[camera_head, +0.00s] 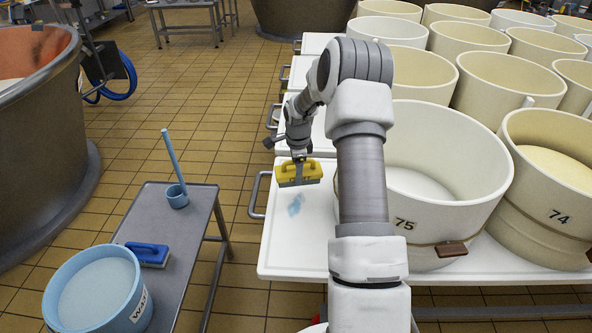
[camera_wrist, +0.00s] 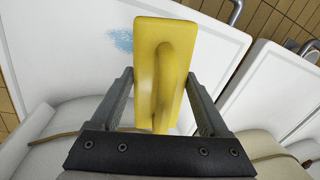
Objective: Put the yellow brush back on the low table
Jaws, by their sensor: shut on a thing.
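The yellow brush (camera_head: 299,171) is held in my gripper (camera_head: 298,160) above the white table with the vats. In the wrist view the brush (camera_wrist: 164,75) fills the middle, between the two fingers of my gripper (camera_wrist: 160,98). The gripper is shut on it. The low table (camera_head: 185,235) is grey metal and stands at the left of the head view, apart from the white table. On it are a blue brush (camera_head: 149,254), a light blue bucket (camera_head: 97,293) and a small blue cup (camera_head: 177,197) with a long handle in it.
The white table (camera_head: 300,245) bears several cream vats, including 75 (camera_head: 432,165) and 74 (camera_head: 550,190). A blue wet patch (camera_head: 295,205) lies on it below the brush. A metal handle (camera_head: 257,195) juts from its left edge. Tiled floor separates the tables. A copper vat (camera_head: 45,140) stands far left.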

